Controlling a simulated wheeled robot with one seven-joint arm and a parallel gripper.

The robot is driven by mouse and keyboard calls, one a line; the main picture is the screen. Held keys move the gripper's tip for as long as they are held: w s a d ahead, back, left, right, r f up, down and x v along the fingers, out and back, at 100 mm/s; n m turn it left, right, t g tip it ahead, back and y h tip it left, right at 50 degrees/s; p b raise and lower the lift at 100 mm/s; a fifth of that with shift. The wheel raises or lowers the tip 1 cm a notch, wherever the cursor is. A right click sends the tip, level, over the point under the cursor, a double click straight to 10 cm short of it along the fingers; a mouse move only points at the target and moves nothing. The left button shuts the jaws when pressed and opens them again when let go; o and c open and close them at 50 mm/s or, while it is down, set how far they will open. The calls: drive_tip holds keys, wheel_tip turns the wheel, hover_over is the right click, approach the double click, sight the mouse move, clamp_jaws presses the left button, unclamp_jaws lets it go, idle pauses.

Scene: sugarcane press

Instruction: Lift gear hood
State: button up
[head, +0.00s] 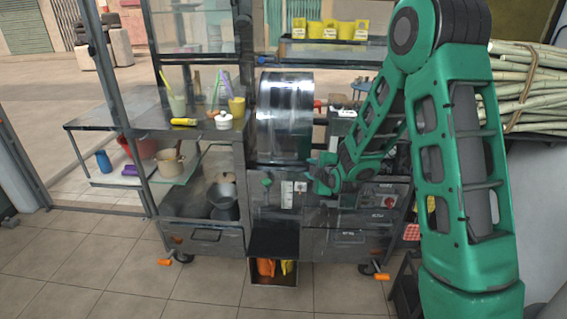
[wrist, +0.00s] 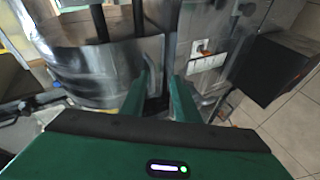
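The gear hood appears to be the shiny, curved metal cover (head: 284,115) on the middle of the press cart in the head view. Its curved metal side (wrist: 95,75) fills the upper left of the wrist view. My gripper (head: 318,174) is at the lower right of the hood, close to its bottom edge. In the wrist view the two green fingers of my gripper (wrist: 162,72) stand apart with a gap between them. I see nothing clearly held. Whether a finger touches the hood cannot be told.
A white switch panel (wrist: 208,62) and a dark box (wrist: 272,68) are right of the fingers. Shelves with cups and a pot (head: 223,120) stand left of the hood. Yellow containers (head: 330,30) sit above. Sugarcane stalks (head: 525,85) lie at right. The tiled floor (head: 90,260) is clear at front left.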

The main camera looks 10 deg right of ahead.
drive_tip(key=w+a+f+n+t, duration=0.1)
drive_tip(key=w+a+f, duration=0.1)
drive_tip(key=w, duration=0.5)
drive_tip(key=w+a+f+n+t+y, duration=0.1)
drive_tip(key=w+a+f, duration=0.1)
drive_tip(key=w, duration=0.5)
drive_tip(key=shift+a+n+t, duration=0.4)
drive_tip(key=shift+a, duration=0.45)
drive_tip(key=shift+s, duration=0.1)
clamp_jaws()
